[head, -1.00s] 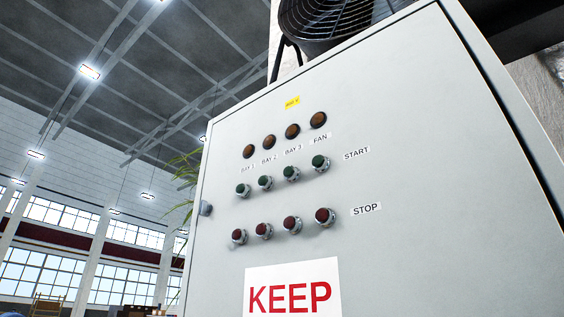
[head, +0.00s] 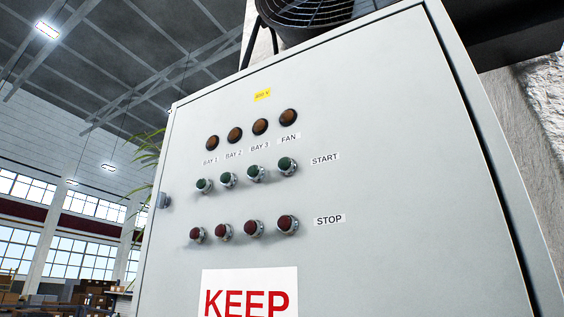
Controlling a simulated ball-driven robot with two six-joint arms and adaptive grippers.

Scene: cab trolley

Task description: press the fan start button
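The fan start button (head: 287,166) is the green button at the right end of the START row, under the FAN label (head: 289,138). It stands out from the grey cabinet door (head: 400,190) in a metal collar. Above it is the amber fan lamp (head: 288,116), which looks dark. Below it is the red fan stop button (head: 287,225) in the STOP row. Neither of my grippers shows in the head view.
Other green start buttons (head: 228,180) and red stop buttons (head: 223,232) sit close to the left. A KEEP sign (head: 249,294) is below. A caged fan (head: 310,12) is above the cabinet.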

